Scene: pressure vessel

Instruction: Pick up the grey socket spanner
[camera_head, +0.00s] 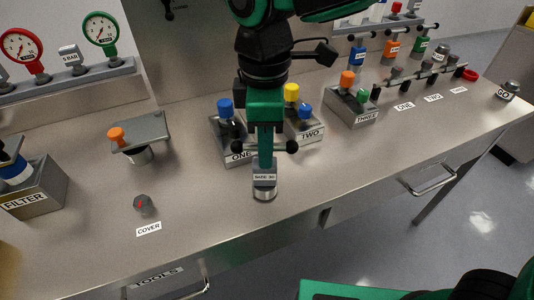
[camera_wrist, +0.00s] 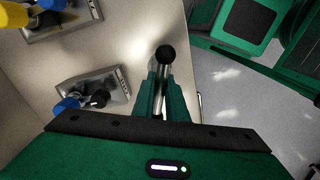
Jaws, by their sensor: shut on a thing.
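The grey socket spanner (camera_head: 265,192) is upright under my gripper, with a "SIZE 30" label on its socket. Its crossbar has black ball ends that stick out on both sides of my fingers in the head view. In the wrist view one black ball of the spanner (camera_wrist: 165,53) shows, with the bar running back between the fingers. My gripper (camera_head: 265,158) points straight down and is shut on the spanner's bar; its fingers also show in the wrist view (camera_wrist: 160,98). I cannot tell whether the socket's lower end touches the bench.
Blocks "ONE" (camera_head: 235,158) and "TWO" (camera_head: 313,131), with coloured knobs, stand close behind my gripper. Block "THREE" (camera_head: 353,118) is further right. A plate with an orange knob (camera_head: 117,136) and a small knob marked "COVER" (camera_head: 143,204) are left. The bench front is clear.

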